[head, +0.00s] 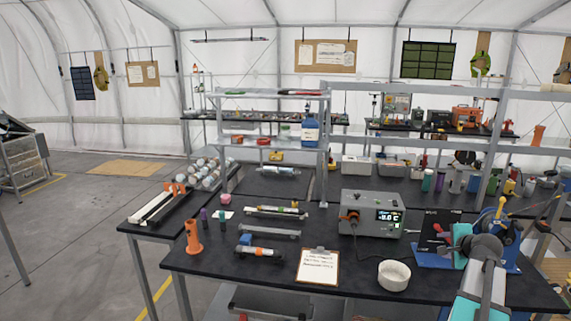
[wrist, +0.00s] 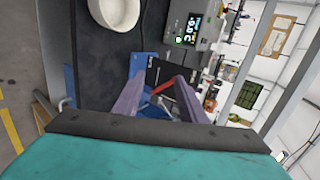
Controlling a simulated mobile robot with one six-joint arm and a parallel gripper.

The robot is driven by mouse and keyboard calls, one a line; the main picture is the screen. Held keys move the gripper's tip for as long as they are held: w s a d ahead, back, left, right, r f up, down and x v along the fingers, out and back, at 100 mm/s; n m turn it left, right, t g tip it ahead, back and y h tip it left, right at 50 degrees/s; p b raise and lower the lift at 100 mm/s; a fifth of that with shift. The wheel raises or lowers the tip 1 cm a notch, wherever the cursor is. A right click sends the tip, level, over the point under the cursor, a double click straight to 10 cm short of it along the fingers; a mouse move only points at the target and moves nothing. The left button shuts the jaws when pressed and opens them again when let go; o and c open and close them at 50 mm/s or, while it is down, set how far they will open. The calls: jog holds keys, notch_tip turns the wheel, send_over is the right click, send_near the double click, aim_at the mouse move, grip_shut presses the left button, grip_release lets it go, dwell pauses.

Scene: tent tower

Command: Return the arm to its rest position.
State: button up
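My gripper (wrist: 159,80) shows in the wrist view with its two purple-grey fingers apart. No object is visibly held between them. A blue-based device with a black panel (wrist: 160,72) and a red part lies beyond the fingertips; I cannot tell how near they are. In the head view my teal and grey arm is folded at the lower right, over the right part of the black bench (head: 350,277). It partly covers the blue-based device (head: 436,262).
A white bowl (head: 394,276), a clipboard (head: 318,266) and a grey box with a lit display (head: 370,214) stand left of my arm. An orange holder (head: 193,237) is at the bench's left end. A shelf frame (head: 325,150) rises behind. Open floor (head: 75,220) lies left.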

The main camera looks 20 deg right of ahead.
jog(key=w+a+f+n+g+y, duration=0.1)
jog(key=w+a+f+n+y, duration=0.15)
jog(key=a+f, duration=0.55)
jog(key=w+a+f+n+g+y, duration=0.1)
jog(key=w+a+f+n+g, duration=0.2)
jog(key=a, duration=0.8)
jog(key=w+a+f+n+y, duration=0.1)
jog(key=w+a+f+n, duration=0.25)
jog(key=a+f, duration=0.5)
jog(key=s+a+f+n+g, duration=0.2)
jog(key=s+a+f+n, duration=0.25)
jog(key=a, duration=0.55)
jog(key=s+a+f+n+g, duration=0.2)
jog(key=s+a+f+n, duration=0.25)
jog(key=a, duration=0.65)
jog(key=s+a+f+n+g, duration=0.2)
jog(key=s+a+f+n, duration=0.3)
jog(key=a, duration=0.5)
jog(key=s+f+g+b, duration=0.3)
jog(key=s+f+b, duration=0.2)
jog(key=s+f, duration=0.7)
jog(key=s+f+g+b, duration=0.3)
jog(key=s+f+b, duration=0.3)
jog(key=s+f, duration=0.6)
notch_tip(320, 180, down, 5)
jog(key=shift+s+d+f, duration=0.1)
jog(key=shift+s+d, duration=0.05)
jog(key=shift+s, duration=0.05)
